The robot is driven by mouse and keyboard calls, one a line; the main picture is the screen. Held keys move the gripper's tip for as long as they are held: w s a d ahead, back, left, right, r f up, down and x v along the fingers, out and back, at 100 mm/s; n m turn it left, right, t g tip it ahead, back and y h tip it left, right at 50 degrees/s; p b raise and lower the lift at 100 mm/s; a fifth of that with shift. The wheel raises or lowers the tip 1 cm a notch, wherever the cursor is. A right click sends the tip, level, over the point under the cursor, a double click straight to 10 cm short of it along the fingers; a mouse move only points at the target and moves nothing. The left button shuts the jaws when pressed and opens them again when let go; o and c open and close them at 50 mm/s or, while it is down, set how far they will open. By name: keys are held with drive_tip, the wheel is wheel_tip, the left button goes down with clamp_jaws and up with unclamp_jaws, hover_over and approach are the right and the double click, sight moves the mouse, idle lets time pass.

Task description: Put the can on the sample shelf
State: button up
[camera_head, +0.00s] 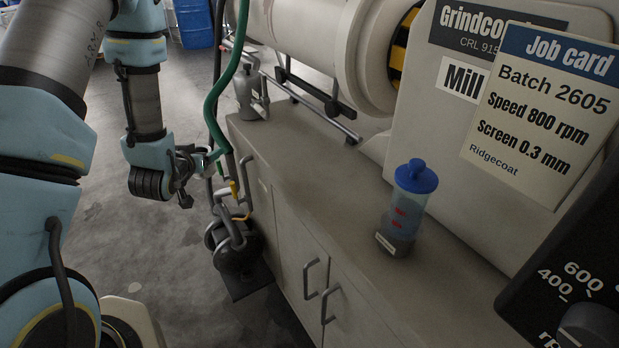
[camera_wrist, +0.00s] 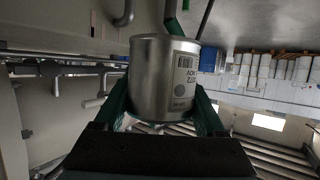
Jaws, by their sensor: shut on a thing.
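In the wrist view, a plain metal can (camera_wrist: 150,75) with a printed pale label on its right side sits between the two green fingers of my gripper (camera_wrist: 162,102). The gripper is shut on it. The label is too small and turned to read fully. In the head view, my gripper (camera_head: 207,158) is left of the counter, beside green and grey hoses; the held can cannot be clearly made out there. I cannot identify the sample shelf for certain in either view.
A long counter (camera_head: 300,175) with cabinet doors runs below the mill. A blue-lidded clear bottle (camera_head: 409,200) and a metal fitting (camera_head: 250,88) stand on it. A green hose (camera_head: 214,100) hangs near my gripper. A job card (camera_head: 545,105) is at right. Floor at left is open.

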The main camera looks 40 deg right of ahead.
drive_tip(key=s+d+r+m+g+h, duration=0.1)
drive_tip(key=s+d, duration=0.1)
drive_tip(key=d, duration=0.3)
drive_tip(key=s+d+r+m+g+h, duration=0.1)
drive_tip(key=s+d+m, duration=0.1)
drive_tip(key=d, duration=0.3)
drive_tip(key=s+d+r+m+g+h+b, duration=0.1)
drive_tip(key=s+d+r+g, duration=0.1)
drive_tip(key=d, duration=0.3)
drive_tip(key=shift+s+m+h, duration=0.3)
drive_tip(key=shift+s+h, duration=0.1)
drive_tip(key=shift+s, duration=0.35)
drive_tip(key=s+d+r+m+g+h, duration=0.1)
drive_tip(key=s+d+r+m+g, duration=0.35)
drive_tip(key=s+d, duration=0.65)
drive_tip(key=shift+g, duration=0.45)
drive_tip(key=f, duration=0.5)
drive_tip(key=shift+s, duration=0.3)
drive_tip(key=shift+f+p, duration=0.55)
drive_tip(key=shift+f, duration=1.8)
drive_tip(key=shift+f, duration=0.1)
drive_tip(key=o, duration=1)
drive_tip(key=shift+f, duration=0.1)
drive_tip(key=o, duration=0.5)
drive_tip(key=shift+c, duration=0.2)
